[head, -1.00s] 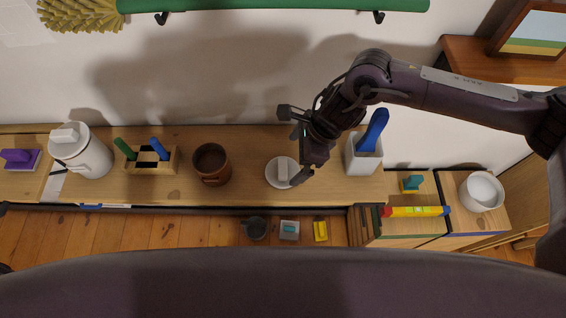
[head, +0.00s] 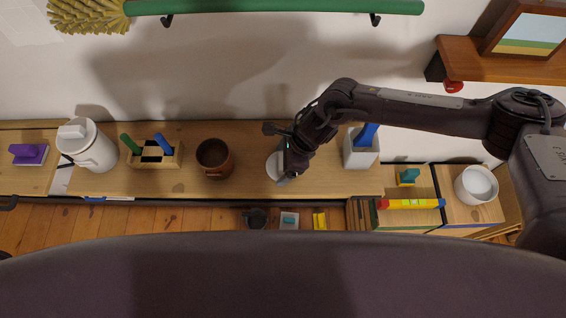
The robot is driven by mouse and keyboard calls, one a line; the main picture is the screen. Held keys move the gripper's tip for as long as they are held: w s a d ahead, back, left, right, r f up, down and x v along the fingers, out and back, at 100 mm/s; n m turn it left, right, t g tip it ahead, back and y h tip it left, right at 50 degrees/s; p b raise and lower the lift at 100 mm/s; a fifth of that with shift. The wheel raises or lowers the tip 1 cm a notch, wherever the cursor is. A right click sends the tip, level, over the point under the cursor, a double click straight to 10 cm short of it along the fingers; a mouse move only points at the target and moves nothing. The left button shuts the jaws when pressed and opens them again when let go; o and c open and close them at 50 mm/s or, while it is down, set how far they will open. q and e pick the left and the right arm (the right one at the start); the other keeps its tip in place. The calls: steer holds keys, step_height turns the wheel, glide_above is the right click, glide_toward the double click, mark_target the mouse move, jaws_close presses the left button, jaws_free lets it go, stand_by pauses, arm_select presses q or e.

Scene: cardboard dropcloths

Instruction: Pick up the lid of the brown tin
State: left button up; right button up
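The brown tin (head: 214,158) stands on the wooden bench, its top open and its inside dark. A round pale lid-like disc (head: 272,168) lies on the bench to its right; in the earlier frame it shows a block-shaped grip on top. My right gripper (head: 284,162) is over this disc and covers its right part and its grip. Whether the fingers touch or hold the grip is hidden. My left gripper is not in view.
A white container with a blue handle (head: 361,150) stands close right of my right gripper. A wooden holder (head: 154,158) and a white lidded canister (head: 92,148) stand left of the tin. A green rail (head: 290,7) runs along the wall above.

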steer(key=c, duration=0.4)
steer(key=shift+r, duration=0.15)
